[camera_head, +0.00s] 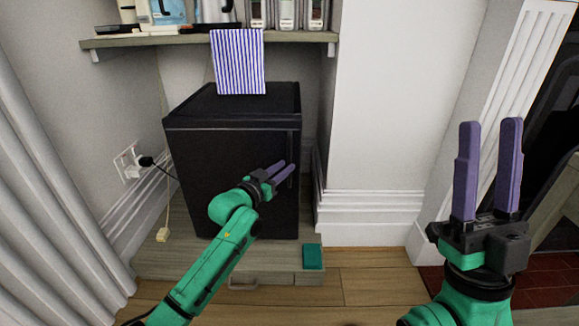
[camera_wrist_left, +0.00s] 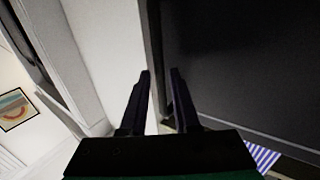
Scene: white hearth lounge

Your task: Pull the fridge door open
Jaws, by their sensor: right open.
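The black fridge (camera_head: 225,160) stands in the alcove, and its door looks shut. A dark vertical strip, perhaps the handle, runs along the front's right edge. My left gripper (camera_head: 283,170) is in front of that edge with its purple fingers apart. In the left wrist view the gripper (camera_wrist_left: 160,73) points at the edge of the fridge front (camera_wrist_left: 240,60); the fingers look open, and I cannot tell whether they touch anything. My right gripper (camera_head: 487,122) is open and empty, fingers up, at the right, away from the fridge.
A teal block (camera_head: 312,257) lies on the low wooden platform (camera_head: 160,255) at front right. A power cord runs from the left wall socket (camera_head: 128,163). A white wall stands right of the fridge.

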